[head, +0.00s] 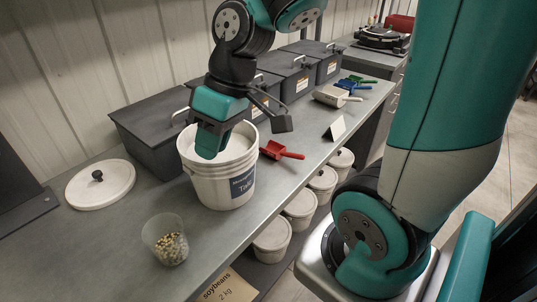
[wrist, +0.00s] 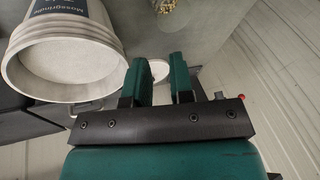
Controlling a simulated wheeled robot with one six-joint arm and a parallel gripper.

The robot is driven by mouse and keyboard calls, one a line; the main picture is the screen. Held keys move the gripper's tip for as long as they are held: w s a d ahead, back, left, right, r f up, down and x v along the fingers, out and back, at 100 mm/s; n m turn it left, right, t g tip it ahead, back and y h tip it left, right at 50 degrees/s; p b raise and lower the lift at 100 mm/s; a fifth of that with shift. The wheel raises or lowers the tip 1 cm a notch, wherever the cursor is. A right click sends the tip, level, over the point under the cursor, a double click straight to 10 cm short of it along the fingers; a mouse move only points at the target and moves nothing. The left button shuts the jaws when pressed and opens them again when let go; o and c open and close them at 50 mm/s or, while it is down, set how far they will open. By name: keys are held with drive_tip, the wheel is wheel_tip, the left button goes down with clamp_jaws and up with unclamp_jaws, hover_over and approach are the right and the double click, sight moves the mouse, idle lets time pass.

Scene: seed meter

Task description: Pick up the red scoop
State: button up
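The red scoop (head: 280,150) lies on the grey counter near its front edge, just right of the white bucket. My gripper (head: 212,148) points down and overlaps the bucket's mouth in the head view, left of the scoop and apart from it. In the wrist view my gripper (wrist: 160,65) has its two teal fingers spread with nothing held between them. The scoop cannot be made out there; a small red spot shows at the right, but I cannot tell what it is.
The white bucket (head: 222,184) stands beside the scoop; its rim shows in the wrist view (wrist: 70,92). A cup of soybeans (head: 167,244) and a white lid (head: 100,184) are at left. White (head: 330,96), blue (head: 350,86) and green (head: 361,79) scoops lie farther back, beyond a small card (head: 337,129).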

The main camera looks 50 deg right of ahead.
drive_tip(key=w+d+f, duration=0.1)
drive_tip(key=d, duration=0.3)
drive_tip(key=w+d+f+m+t, duration=0.1)
drive_tip(key=w+d, duration=0.1)
drive_tip(key=d, duration=0.2)
drive_tip(key=w+d+m, duration=0.1)
drive_tip(key=d, duration=0.3)
drive_tip(key=shift+w+d+f+h, duration=0.3)
drive_tip(key=shift+w+d+f, duration=0.05)
drive_tip(key=shift+f, duration=0.05)
drive_tip(key=d+f+m+t, duration=0.1)
drive_tip(key=d+f, duration=0.1)
drive_tip(key=d, duration=0.5)
drive_tip(key=m+t+h+p, duration=0.1)
drive_tip(key=m, duration=0.1)
approach(289, 155)
drive_tip(key=p+x, duration=0.2)
drive_tip(key=x, duration=0.2)
drive_tip(key=shift+w+d+f, duration=0.1)
drive_tip(key=shift+f, duration=0.25)
drive_tip(key=shift+p+x, duration=1.1)
drive_tip(key=shift+x, duration=1.85)
drive_tip(key=shift+w+d, duration=0.15)
drive_tip(key=shift+d, duration=0.1)
clamp_jaws()
